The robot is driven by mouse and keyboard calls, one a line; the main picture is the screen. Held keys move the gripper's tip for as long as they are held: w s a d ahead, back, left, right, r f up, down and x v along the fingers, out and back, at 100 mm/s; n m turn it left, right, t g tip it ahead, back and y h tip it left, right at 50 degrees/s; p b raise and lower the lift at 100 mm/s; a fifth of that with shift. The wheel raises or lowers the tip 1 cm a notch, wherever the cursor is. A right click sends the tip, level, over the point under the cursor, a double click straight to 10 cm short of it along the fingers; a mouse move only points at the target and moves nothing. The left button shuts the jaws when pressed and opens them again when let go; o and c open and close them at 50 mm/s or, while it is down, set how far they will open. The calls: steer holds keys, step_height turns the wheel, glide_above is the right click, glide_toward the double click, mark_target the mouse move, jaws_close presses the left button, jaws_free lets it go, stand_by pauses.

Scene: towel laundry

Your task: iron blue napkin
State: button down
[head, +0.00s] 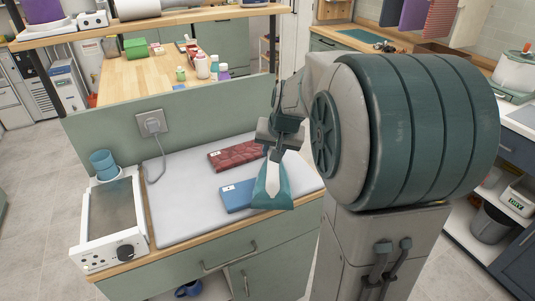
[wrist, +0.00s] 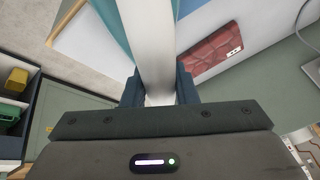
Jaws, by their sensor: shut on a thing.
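The blue napkin (head: 236,196) lies folded on the pale ironing mat (head: 185,205) on the counter. My gripper (head: 273,150) is shut on the pale handle of a teal iron (head: 272,193). In the wrist view the pale handle (wrist: 150,40) runs up between the fingers of my gripper (wrist: 158,90). The iron hangs point-up in the head view and covers the blue napkin's right end there. I cannot tell whether it touches the napkin or the mat. A strip of blue shows at the top of the wrist view.
A folded dark red napkin (head: 235,156) lies behind the blue one, also in the wrist view (wrist: 211,50). A white appliance with a dial (head: 108,225) and a teal cup (head: 103,163) stand at left. A cable runs from the wall socket (head: 151,123). The mat's left part is clear.

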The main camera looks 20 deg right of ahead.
steer(key=shift+d+r+p, duration=0.2)
steer(key=shift+r+p, duration=0.15)
steer(key=shift+p, duration=0.05)
step_height(320, 180, up, 3)
steer(key=shift+a+r+p, duration=0.1)
steer(key=shift+r+p, duration=0.1)
steer(key=shift+p, duration=0.65)
steer(key=shift+r+p, duration=1.45)
steer(key=shift+r, duration=0.7)
